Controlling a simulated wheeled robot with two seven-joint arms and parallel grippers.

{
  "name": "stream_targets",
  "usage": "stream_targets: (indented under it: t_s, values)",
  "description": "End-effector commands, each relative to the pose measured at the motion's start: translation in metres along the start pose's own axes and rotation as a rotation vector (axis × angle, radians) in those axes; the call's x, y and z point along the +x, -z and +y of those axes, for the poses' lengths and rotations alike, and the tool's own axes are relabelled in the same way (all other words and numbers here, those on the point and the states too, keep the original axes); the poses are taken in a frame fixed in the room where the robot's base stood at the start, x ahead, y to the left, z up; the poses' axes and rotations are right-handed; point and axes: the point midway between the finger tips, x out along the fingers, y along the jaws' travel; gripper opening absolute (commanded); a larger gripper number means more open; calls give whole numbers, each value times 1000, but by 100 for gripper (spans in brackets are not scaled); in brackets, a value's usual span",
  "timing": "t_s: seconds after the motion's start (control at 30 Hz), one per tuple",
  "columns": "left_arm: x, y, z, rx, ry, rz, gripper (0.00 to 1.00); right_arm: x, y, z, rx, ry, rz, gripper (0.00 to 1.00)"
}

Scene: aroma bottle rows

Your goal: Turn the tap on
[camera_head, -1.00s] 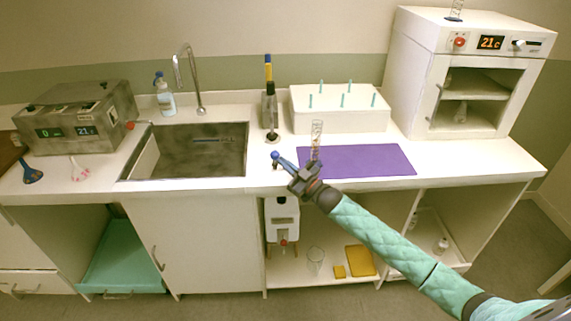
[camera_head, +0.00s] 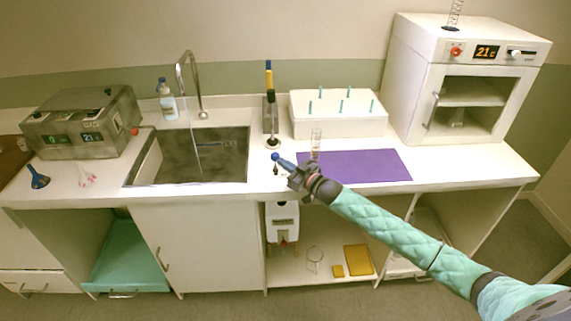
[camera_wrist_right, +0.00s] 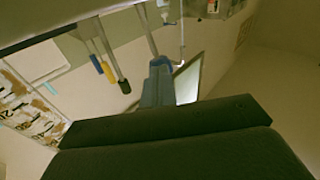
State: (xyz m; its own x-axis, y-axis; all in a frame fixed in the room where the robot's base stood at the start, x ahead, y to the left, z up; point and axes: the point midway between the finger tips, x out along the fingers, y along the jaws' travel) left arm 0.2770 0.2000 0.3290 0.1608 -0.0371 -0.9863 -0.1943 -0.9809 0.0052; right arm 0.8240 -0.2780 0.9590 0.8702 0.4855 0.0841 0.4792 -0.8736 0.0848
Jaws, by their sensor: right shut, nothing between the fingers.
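The tap (camera_head: 203,114) is a tall, thin chrome gooseneck behind the sink (camera_head: 247,160), with its spout bent over the basin to the left. A thin, pale stream seems to fall from the spout into the sink. My right gripper (camera_head: 275,157) is shut and empty, with its blue fingers above the counter, to the right of the sink and apart from the tap. Its blue fingers also show in the right wrist view (camera_wrist_right: 158,82). My left gripper is not in view.
A soap bottle (camera_head: 167,99) stands left of the tap. A dark holder with a yellow-and-blue tool (camera_head: 269,79), a white rack (camera_head: 340,122) with teal pegs, a glass cylinder (camera_head: 315,142) and a purple mat (camera_head: 390,165) are to the right. A metal bath (camera_head: 75,122) stands at left.

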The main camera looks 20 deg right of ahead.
Motion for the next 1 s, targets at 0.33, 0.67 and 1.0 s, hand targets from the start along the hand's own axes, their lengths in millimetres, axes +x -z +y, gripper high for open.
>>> stream_targets:
  t_s: [0.33,0.67,1.0]
  values:
    - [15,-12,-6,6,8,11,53,11,10,11,11,0,-11,0]
    - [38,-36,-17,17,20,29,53,22,15,22,139,1,-140,0]
    - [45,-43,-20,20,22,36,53,24,12,24,168,0,-167,0]
